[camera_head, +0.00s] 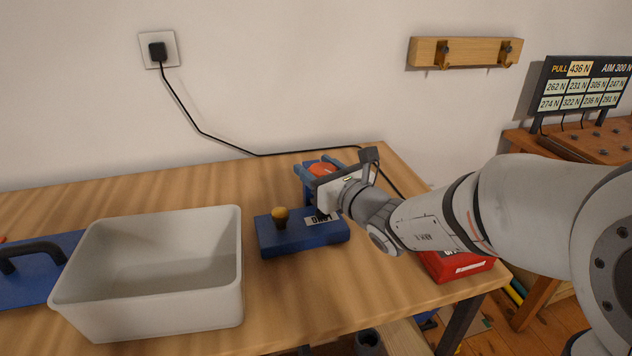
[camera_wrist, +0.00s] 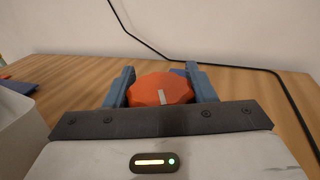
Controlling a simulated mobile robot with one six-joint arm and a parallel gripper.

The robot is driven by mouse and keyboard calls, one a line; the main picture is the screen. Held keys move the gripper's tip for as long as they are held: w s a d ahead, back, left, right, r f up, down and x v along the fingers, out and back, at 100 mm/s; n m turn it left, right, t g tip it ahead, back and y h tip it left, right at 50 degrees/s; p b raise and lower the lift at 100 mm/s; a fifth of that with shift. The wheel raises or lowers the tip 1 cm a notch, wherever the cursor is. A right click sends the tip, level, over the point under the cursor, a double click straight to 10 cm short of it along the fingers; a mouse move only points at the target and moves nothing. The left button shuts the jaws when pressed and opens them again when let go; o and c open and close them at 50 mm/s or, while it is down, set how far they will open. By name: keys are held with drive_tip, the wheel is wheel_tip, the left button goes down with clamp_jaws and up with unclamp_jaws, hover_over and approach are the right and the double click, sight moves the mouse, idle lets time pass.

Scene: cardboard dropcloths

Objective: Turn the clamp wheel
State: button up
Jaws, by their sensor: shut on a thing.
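The clamp wheel is an orange-red, faceted knob (camera_wrist: 160,90) with a pale grey mark on its face, in the middle of the wrist view. In the head view only part of the wheel (camera_head: 322,169) shows, above the blue clamp base (camera_head: 285,236), with my gripper covering the rest. My gripper (camera_head: 318,172) has its two blue fingers on either side of the wheel, and they are shut on it. In the wrist view the fingers (camera_wrist: 160,88) flank the wheel left and right.
A large grey-white bin (camera_head: 160,318) stands left of the base, and a blue board with a black handle (camera_head: 32,250) lies beyond it. A red box (camera_head: 455,262) sits under my arm near the table's right edge. A black cable (camera_head: 225,143) runs from the wall socket behind the clamp.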

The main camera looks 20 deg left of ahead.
drive_tip(key=shift+m+t+h+b, duration=0.3)
drive_tip(key=shift+m+b, duration=0.05)
drive_tip(key=shift+m, duration=0.05)
drive_tip(key=o, duration=1)
drive_tip(key=shift+c, duration=0.2)
drive_tip(key=v, duration=0.8)
drive_tip(key=shift+p, duration=0.4)
drive_tip(key=shift+a, duration=0.1)
